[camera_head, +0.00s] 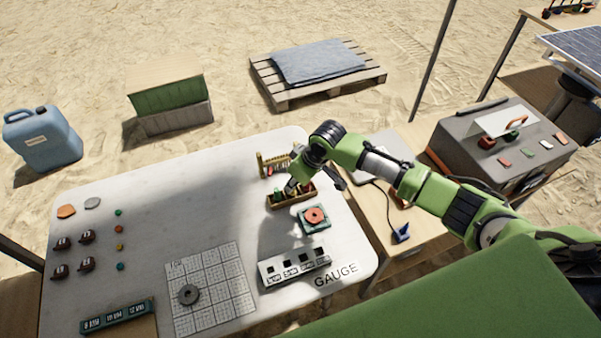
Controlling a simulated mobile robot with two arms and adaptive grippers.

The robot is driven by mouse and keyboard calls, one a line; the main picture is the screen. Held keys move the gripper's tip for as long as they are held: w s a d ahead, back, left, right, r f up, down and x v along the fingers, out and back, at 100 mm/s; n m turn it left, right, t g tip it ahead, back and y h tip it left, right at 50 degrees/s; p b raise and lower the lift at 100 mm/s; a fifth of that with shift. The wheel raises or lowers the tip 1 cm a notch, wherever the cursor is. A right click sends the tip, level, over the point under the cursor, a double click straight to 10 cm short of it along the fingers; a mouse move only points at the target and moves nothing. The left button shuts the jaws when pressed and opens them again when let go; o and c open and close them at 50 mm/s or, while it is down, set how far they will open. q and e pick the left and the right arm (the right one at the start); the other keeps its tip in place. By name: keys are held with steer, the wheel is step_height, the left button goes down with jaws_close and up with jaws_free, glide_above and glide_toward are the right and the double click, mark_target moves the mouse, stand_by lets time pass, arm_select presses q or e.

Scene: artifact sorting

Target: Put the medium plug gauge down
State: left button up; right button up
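My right arm comes in from the right, and its gripper (291,188) points down at a small wooden tray (292,202) near the table's back right. The tray holds small upright pieces, including a green one (277,196) and a red one. The gripper covers the middle of the tray. I cannot tell which piece is the medium plug gauge, whether the gripper holds one, or whether its fingers are open or shut. My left gripper is not in view.
A small rack (262,163) stands just behind the tray. The table's middle is clear.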

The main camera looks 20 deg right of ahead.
steer(key=v, duration=1)
steer(key=shift+b, duration=0.35)
steer(key=shift+s, duration=0.15)
